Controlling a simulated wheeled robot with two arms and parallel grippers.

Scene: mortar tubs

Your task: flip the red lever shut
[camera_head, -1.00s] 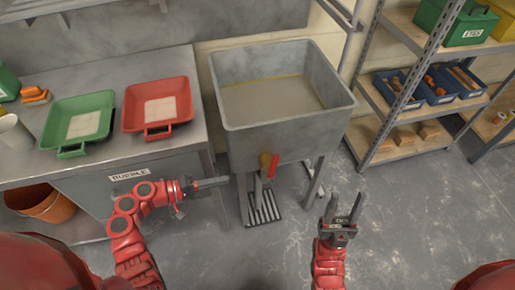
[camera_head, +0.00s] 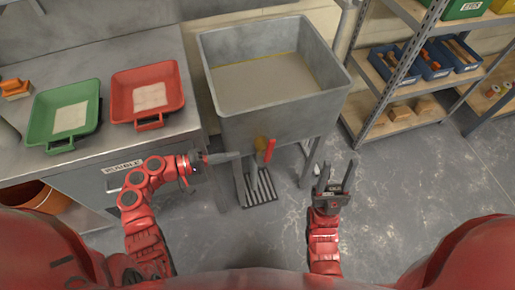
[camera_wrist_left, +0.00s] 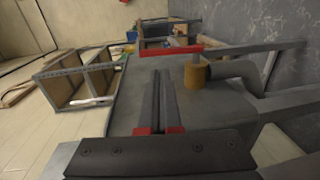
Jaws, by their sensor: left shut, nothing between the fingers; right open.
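The red lever (camera_head: 269,151) sits on a brass valve (camera_head: 261,144) at the lower front of a grey sink tub (camera_head: 228,122). In the head view the lever stands roughly upright beside the valve. The lever (camera_wrist_left: 168,51) also shows in the left wrist view, joined to the brass valve (camera_wrist_left: 196,74) and its grey pipe. My left gripper (camera_head: 238,155) is shut and empty, a little to the left of the valve and apart from it. My right gripper (camera_head: 331,174) is open and empty over the floor, right of the tub.
A floor grate (camera_head: 262,190) lies below the valve, between the tub's legs. A steel bench on the left holds a green tray (camera_head: 37,125) and a red tray (camera_head: 120,100). A shelf rack (camera_head: 379,122) stands at the right. The floor in front is clear.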

